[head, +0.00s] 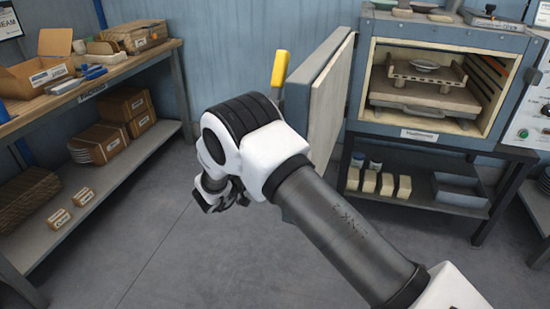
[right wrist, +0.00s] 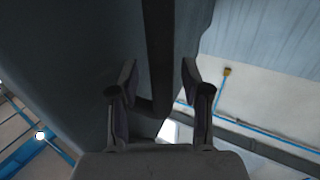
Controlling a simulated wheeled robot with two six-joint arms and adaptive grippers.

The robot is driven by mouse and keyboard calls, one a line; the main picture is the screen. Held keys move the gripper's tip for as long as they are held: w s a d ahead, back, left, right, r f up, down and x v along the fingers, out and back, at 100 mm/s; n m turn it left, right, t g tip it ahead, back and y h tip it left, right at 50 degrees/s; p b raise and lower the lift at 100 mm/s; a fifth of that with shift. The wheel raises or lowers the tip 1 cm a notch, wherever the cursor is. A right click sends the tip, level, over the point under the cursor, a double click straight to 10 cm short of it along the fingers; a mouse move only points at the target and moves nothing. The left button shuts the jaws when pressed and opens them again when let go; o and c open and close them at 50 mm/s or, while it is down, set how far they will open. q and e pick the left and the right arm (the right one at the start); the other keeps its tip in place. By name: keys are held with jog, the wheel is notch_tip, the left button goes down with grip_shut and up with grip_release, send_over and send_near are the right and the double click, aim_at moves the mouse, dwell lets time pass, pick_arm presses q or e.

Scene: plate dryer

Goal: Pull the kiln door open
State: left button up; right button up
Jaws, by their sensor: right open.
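The kiln (head: 440,45) stands at the right of the head view with its chamber exposed. Its thick door (head: 325,95) is swung wide open to the left, its edge towards me. A yellow upright piece (head: 280,68) shows beside the door's outer face, behind my arm. My right gripper (head: 222,195) is at the door's outer side, mostly hidden by its own wrist. In the right wrist view my right gripper (right wrist: 157,85) is open, with a dark bar (right wrist: 159,45), seemingly the door handle, between its fingers; contact is not clear. My left gripper is out of view.
Shelves (head: 125,95) with boxes stand along the left. Inside the kiln is a rack (head: 425,75) with a dish. Below it, a stand (head: 425,205) holds small blocks, jars and a blue tray (head: 460,190). Grey floor (head: 150,245) is clear between the shelves and my arm.

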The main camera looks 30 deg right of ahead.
jog(key=s+a, duration=0.2)
jog(key=a, duration=0.9)
jog(key=shift+a, duration=0.15)
jog(key=shift+s, duration=0.1)
jog(key=s+d+f+n+t+y, duration=0.25)
jog(key=f+n+y, duration=0.2)
jog(key=f, duration=0.35)
jog(key=s+d+f+n+t+y, duration=0.1)
jog(key=d+f+n+t+y, duration=0.2)
jog(key=f+n, duration=0.35)
jog(key=s+a+f+n+g+y, duration=0.15)
jog(key=s+f+y, duration=0.25)
jog(key=s+f, duration=0.5)
jog(key=s+a+f+n+g+y, duration=0.1)
jog(key=s+a+f+g+y, duration=0.15)
jog(key=s, duration=0.55)
jog(key=s+a+f+n+g+y, duration=0.1)
jog(key=s+a+g+y, duration=0.15)
jog(key=s, duration=0.45)
jog(key=s+a+f+n+g+y, duration=0.1)
jog(key=s+f+g, duration=0.15)
jog(key=s, duration=0.55)
notch_tip(320, 180, up, 10)
jog(key=p, duration=0.9)
jog(key=shift+w+a+f, duration=0.15)
jog(key=shift+w+a, duration=0.05)
